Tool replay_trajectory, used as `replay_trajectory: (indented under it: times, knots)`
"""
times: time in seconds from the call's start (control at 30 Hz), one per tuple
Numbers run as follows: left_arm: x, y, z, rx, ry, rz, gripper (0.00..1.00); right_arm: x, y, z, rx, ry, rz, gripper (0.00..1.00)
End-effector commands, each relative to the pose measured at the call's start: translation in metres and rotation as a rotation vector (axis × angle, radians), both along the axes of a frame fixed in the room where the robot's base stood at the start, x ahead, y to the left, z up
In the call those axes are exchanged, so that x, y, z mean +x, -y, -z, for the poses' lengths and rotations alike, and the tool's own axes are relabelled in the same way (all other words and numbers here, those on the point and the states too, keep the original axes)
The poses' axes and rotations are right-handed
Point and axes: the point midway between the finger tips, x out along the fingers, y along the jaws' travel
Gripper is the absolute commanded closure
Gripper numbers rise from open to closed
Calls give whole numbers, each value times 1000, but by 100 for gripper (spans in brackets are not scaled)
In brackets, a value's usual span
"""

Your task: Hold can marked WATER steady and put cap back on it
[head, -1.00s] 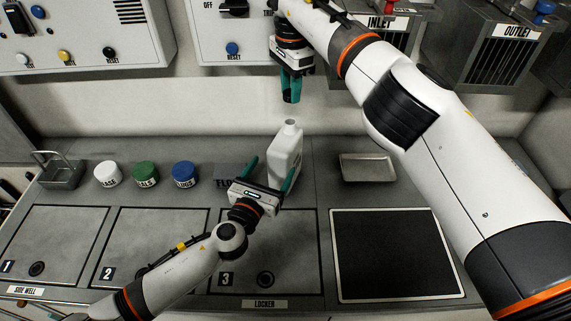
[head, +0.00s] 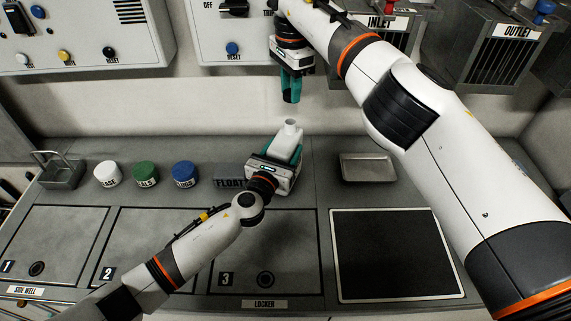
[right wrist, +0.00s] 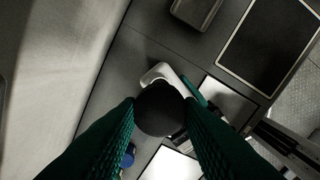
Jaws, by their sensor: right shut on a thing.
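The can (head: 286,143) is a white bottle-shaped container with an open neck, standing upright on the counter; no WATER marking is readable. My left gripper (head: 281,156) has its fingers around the can's sides; whether they press on it is unclear. My right gripper (head: 291,98) points down above the can's neck, with a clear gap between. In the right wrist view, it is shut on a round black cap (right wrist: 160,108), which covers part of the white can (right wrist: 163,73) below. The cap is hardly visible in the head view.
A shallow metal tray (head: 367,168) lies to the right, behind a black panel (head: 392,256). Control boxes line the back wall.

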Motion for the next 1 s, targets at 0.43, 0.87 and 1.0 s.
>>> replay_trajectory:
  times: [0.43, 0.87, 1.0]
  knots:
    - [0, 0, 0, 0, 0, 0, 87, 0, 0, 7, -1, -2, 0, 88]
    - [0, 0, 0, 0, 0, 0, 87, -1, -1, 50, -1, 0, 0, 88]
    - [0, 0, 0, 0, -1, 0, 87, -1, -1, 50, -1, 0, 0, 88]
